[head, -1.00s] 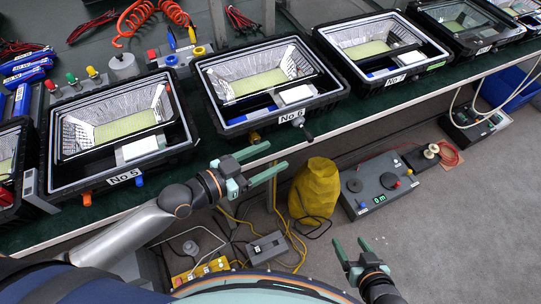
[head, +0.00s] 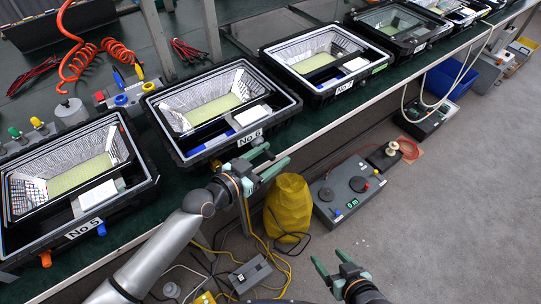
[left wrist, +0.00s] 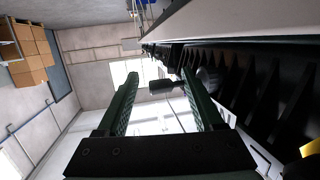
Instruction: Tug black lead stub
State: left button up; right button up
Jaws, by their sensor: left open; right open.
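The black lead stub (left wrist: 165,86) is a short dark cylinder on a grey gland (left wrist: 207,77) in the left wrist view. It lies across the gap between the fingertips of my open left gripper (left wrist: 160,82). I cannot tell its depth, and the jaws are not closed on it. In the head view, my left gripper (head: 276,156) is at the front edge of the floodlight housing No 6 (head: 180,147), by its label, and the stub is hard to make out there. My right gripper (head: 328,260) is open and empty, low over the floor.
Housing No 5 (head: 72,214) stands to the left on the green bench and housing No 7 (head: 300,92) to the right. Below the bench edge are a yellow bag (head: 288,205), a grey control box (head: 345,194) and yellow cables.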

pick_arm(q)
grip_shut()
dwell(1.1)
dwell(1.8)
grip_release()
jog(key=shift+d, duration=0.1)
jog(key=p+v, duration=0.1)
jog(key=v, duration=1.1)
jog(key=shift+s+r, duration=0.15)
jog(key=shift+s, duration=0.15)
